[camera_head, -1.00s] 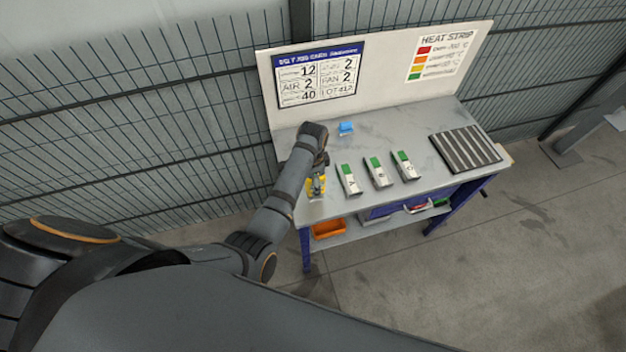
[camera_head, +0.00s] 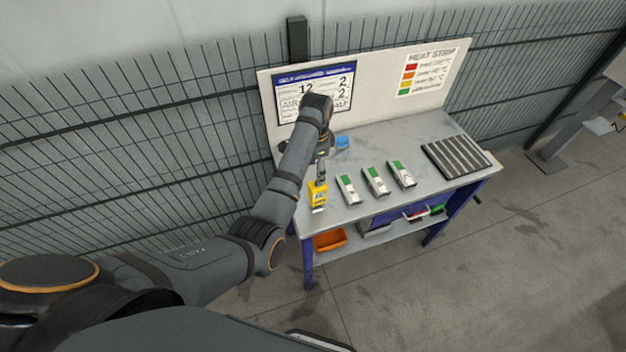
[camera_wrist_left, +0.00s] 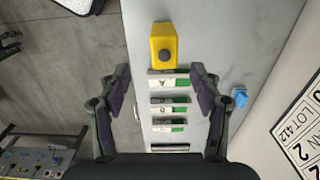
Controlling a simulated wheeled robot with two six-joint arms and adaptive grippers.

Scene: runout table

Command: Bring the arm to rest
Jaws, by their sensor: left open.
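My left arm reaches in from the left in the head view, and its gripper (camera_head: 321,172) hangs above the left end of the table (camera_head: 384,143). In the left wrist view the gripper (camera_wrist_left: 159,92) is open, with its two fingers wide apart and nothing between them but the view of the table below. A yellow device (camera_head: 317,193) with a dark round part stands on the table just below the gripper; it also shows in the left wrist view (camera_wrist_left: 164,57). My right gripper is not seen.
Three white-and-green labelled pieces (camera_head: 375,181) lie in a row on the table. A small blue object (camera_head: 342,142) lies behind, a dark striped rack (camera_head: 457,157) at the right. A sign board (camera_head: 385,80) rises at the back. An orange bin (camera_head: 330,240) is on the lower shelf.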

